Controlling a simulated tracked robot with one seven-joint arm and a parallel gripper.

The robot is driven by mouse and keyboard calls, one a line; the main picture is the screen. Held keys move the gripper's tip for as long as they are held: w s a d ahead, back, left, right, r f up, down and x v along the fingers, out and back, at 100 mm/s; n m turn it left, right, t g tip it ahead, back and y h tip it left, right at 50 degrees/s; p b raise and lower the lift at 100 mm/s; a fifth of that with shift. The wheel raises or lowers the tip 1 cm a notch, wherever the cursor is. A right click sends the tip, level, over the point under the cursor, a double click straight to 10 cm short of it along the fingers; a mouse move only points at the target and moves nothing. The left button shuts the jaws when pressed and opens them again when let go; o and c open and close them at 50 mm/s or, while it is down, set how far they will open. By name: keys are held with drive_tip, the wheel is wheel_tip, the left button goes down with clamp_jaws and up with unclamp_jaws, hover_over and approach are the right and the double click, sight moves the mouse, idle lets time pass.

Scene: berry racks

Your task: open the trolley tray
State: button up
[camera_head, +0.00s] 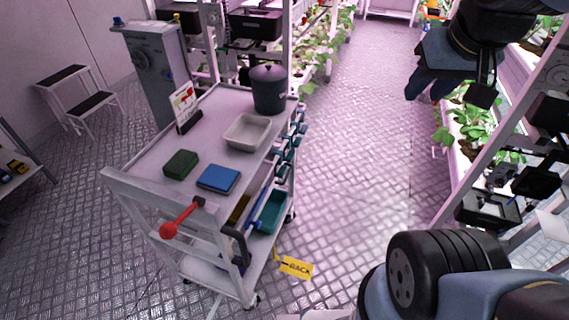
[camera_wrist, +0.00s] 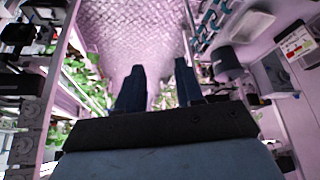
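The grey trolley (camera_head: 215,110) stands left of centre in the head view. Below its top, on the right side, a teal tray (camera_head: 270,214) shows, partly hidden by the trolley frame and a blue bar (camera_head: 256,208). I cannot tell how far any tray is pulled out. My gripper (camera_head: 426,92) hangs at the upper right of the head view, well apart from the trolley. In the wrist view, its two dark fingers (camera_wrist: 159,66) are spread with nothing between them. The trolley's edge shows at the top right there.
The trolley top holds a dark pot (camera_head: 268,90), a white dish (camera_head: 246,132), a green block (camera_head: 181,164) and a blue block (camera_head: 218,179). A red-knobbed lever (camera_head: 180,218) sticks out in front. Plant racks (camera_head: 475,125) line the right. The aisle floor (camera_head: 365,130) between is clear.

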drive_tip(key=shift+d, duration=0.2)
drive_tip(key=w+a+f+m+g+y, duration=0.35)
drive_tip(key=w+f+m, duration=0.45)
drive_tip(key=w+f, duration=0.3)
drive_tip(key=w+a+f+m+g+y, duration=0.2)
drive_tip(key=w+f+m+g+y, duration=0.15)
drive_tip(key=w+f+m, duration=0.6)
drive_tip(key=w+a+f+m+t+y, duration=0.1)
drive_tip(key=w+f+m+t+y, duration=0.15)
drive_tip(key=f+m, duration=0.75)
drive_tip(key=w+a+f+m+t+y, duration=0.1)
drive_tip(key=w+f+m+t+y, duration=0.3)
drive_tip(key=f, duration=0.9)
drive_tip(key=w+a+f+m+y, duration=0.1)
drive_tip(key=w+f+m, duration=0.1)
drive_tip(key=f+m, duration=0.85)
drive_tip(key=w+a+f+n, duration=0.1)
drive_tip(key=w+a+f, duration=0.1)
drive_tip(key=a, duration=0.4)
drive_tip(key=w+a+f+n, duration=0.1)
drive_tip(key=w+a+f, duration=0.1)
drive_tip(key=a, duration=0.4)
drive_tip(key=shift+w+a+f, duration=0.2)
drive_tip(key=shift+w+f, duration=0.1)
drive_tip(key=shift+t, duration=0.25)
drive_tip(key=shift+c, duration=0.2)
